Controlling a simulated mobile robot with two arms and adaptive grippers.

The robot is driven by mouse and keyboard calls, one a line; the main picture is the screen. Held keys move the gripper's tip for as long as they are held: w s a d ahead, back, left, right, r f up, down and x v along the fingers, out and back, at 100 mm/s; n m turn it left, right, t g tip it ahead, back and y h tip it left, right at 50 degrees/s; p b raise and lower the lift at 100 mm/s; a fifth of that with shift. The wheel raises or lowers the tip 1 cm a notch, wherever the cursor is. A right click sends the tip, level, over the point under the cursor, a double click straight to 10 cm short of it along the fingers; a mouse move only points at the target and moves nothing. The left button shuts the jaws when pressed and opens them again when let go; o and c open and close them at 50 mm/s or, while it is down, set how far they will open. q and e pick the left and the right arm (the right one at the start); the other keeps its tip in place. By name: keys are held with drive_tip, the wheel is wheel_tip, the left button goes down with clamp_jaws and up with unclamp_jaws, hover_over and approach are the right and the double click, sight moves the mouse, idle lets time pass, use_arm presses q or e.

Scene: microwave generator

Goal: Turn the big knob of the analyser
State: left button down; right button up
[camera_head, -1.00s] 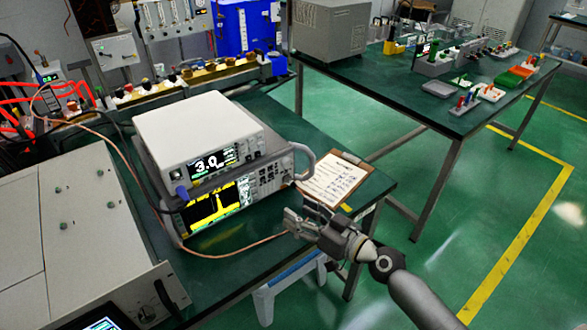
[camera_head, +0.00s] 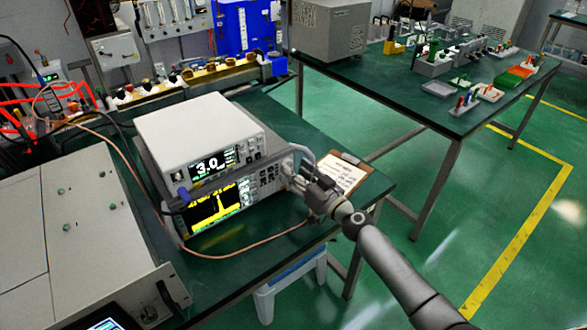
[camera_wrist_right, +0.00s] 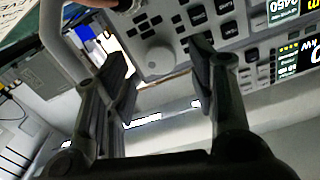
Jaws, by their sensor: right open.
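The analyser (camera_head: 215,208), with a yellow trace on its screen, sits on the green bench under a white instrument. Its big round knob (camera_wrist_right: 158,60) is pale grey and shows in the right wrist view beside rows of dark buttons. My right gripper (camera_head: 300,178) is at the right end of the analyser's front panel and covers the knob in the head view. In the right wrist view the gripper (camera_wrist_right: 158,70) is open, with one finger on each side of the knob. I cannot tell whether either finger touches it. My left gripper is not in view.
The white instrument (camera_head: 195,135) reads 3.0. A grey handle (camera_wrist_right: 60,45) stands at the panel's edge, close to one finger. A clipboard (camera_head: 345,172) lies to the right. A copper-coloured cable (camera_head: 245,247) runs in front of the analyser.

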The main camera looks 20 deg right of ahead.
drive_tip(key=shift+x, duration=0.8)
drive_tip(key=c, duration=1)
